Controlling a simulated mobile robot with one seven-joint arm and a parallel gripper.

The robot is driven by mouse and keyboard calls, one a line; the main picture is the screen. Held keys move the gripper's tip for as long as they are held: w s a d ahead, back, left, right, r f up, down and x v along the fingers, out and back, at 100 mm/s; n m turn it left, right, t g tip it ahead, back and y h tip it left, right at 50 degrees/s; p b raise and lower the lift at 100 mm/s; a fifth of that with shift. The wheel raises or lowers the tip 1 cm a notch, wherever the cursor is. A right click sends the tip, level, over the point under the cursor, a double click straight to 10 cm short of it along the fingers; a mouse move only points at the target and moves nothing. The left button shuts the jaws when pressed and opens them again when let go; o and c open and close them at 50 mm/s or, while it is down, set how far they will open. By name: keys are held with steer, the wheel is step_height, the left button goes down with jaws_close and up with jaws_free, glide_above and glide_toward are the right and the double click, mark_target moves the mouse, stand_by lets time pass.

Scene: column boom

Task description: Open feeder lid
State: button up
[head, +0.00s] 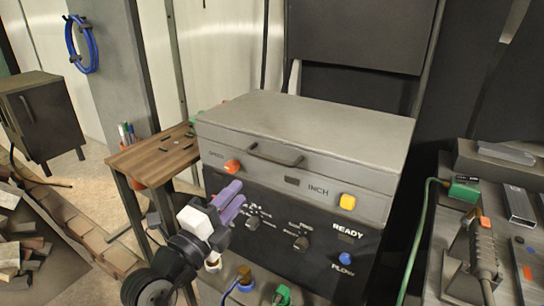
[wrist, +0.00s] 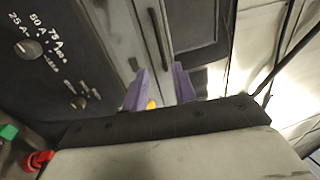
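The feeder is a grey box whose lid (head: 308,118) lies flat and closed on top. A dark bar handle (head: 276,155) is on the lid's front; a dark bar that looks like it shows in the wrist view (wrist: 159,42). My gripper (head: 238,198), with purple fingers, is in front of the dark control panel, below and left of the handle and not touching it. In the wrist view the fingers (wrist: 160,86) stand apart with nothing held between them. A yellow spot shows behind them.
The front carries an orange knob (head: 232,166), a yellow button (head: 348,202) and a blue knob (head: 345,258). A wooden side table (head: 150,158) stands left. A grey bench (head: 436,235) with a green cable (head: 419,232) stands right. A dark panel rises behind the lid.

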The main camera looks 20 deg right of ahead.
mark_target(268, 158)
steer(key=p+x, duration=0.4)
steer(key=x, duration=0.8)
steer(key=shift+r, duration=0.15)
steer(key=shift+w+d, duration=0.35)
jaws_close()
